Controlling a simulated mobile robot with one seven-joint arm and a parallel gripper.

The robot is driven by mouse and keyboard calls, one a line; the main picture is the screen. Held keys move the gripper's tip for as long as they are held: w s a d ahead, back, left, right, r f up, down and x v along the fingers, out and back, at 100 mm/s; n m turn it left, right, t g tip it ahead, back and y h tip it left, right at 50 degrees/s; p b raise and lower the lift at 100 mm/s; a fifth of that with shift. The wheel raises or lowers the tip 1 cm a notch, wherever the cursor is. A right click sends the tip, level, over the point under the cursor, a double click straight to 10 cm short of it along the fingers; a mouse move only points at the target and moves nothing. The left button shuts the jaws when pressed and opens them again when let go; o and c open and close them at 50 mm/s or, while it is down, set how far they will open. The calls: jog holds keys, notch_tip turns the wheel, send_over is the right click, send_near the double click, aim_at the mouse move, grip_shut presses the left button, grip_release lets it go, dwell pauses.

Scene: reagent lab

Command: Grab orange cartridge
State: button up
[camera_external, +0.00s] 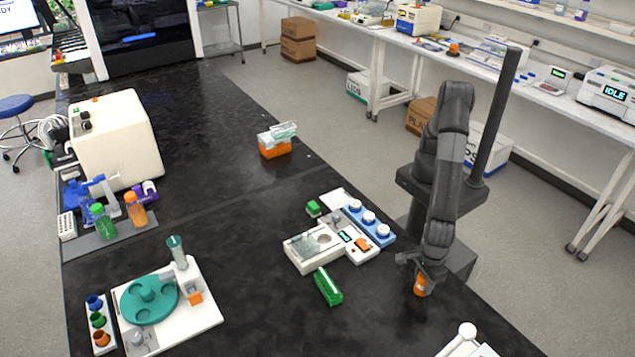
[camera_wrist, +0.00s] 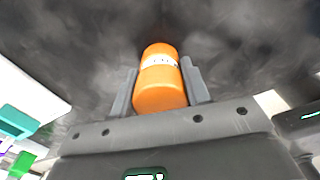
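The orange cartridge (camera_external: 421,284) is a small rounded orange cylinder with a white printed band. It is at the right part of the black bench in the external view. In the wrist view the cartridge (camera_wrist: 160,85) stands between the two grey fingers, which lie close against both its sides. My gripper (camera_external: 428,268) appears shut on it. It also shows in the wrist view (camera_wrist: 162,92). Whether the cartridge's lower end touches the bench cannot be told.
A white instrument (camera_external: 310,245) and a blue rack with white-capped pots (camera_external: 368,222) stand left of my gripper. A green cartridge (camera_external: 328,287) lies on the bench. A white part (camera_external: 462,343) is at the front. Bare bench (camera_external: 375,315) lies between.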

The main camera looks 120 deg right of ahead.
jog(key=c, duration=0.5)
